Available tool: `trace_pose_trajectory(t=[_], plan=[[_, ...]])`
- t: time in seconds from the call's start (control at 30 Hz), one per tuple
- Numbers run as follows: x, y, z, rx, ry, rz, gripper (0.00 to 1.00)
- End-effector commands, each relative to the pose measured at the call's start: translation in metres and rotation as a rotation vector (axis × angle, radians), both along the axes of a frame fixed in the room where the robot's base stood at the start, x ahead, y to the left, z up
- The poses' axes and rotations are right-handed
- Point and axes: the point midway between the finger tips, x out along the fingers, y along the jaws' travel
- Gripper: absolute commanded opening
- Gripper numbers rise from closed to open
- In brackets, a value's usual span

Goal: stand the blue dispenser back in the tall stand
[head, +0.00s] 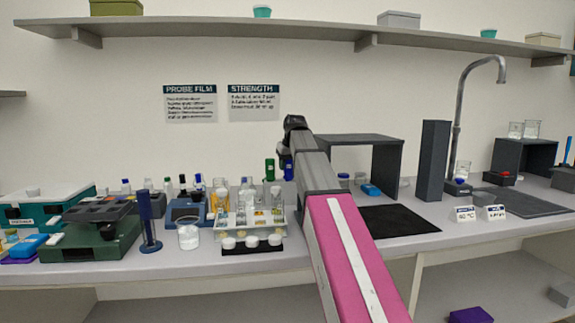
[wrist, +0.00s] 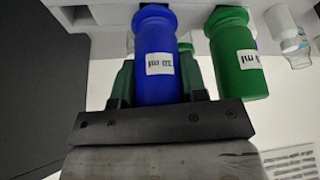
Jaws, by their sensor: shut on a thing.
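The blue dispenser (wrist: 155,40) is a blue cylinder with a white label, between the two dark green fingers of my gripper (wrist: 155,78) in the wrist view. My gripper is shut on it. In the head view the blue dispenser (head: 287,169) shows as a small strip beside my arm. A white holder (wrist: 95,14), which looks like part of the stand, shows at the top of the wrist view by the dispenser's far end. I cannot tell whether the dispenser sits in it. My arm hides most of this area in the head view.
A green dispenser (wrist: 236,60) stands close to the right of the blue one in the wrist view; it also shows in the head view (head: 269,168). A rack of vials (head: 250,222) is in front. A dark grey shelf unit (head: 362,139) is right of my arm.

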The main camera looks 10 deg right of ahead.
Motion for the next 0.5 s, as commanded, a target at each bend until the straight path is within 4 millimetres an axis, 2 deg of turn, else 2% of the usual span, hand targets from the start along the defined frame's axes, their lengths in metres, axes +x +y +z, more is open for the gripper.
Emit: trace_pose_trajectory(t=[0.37,0.4,0.5], plan=[[0.0,0.0,-0.0019,0.0,0.0,0.0,0.11],[0.0,0.0,-0.0019,0.0,0.0,0.0,0.43],[0.0,0.0,-0.0019,0.0,0.0,0.0,0.69]])
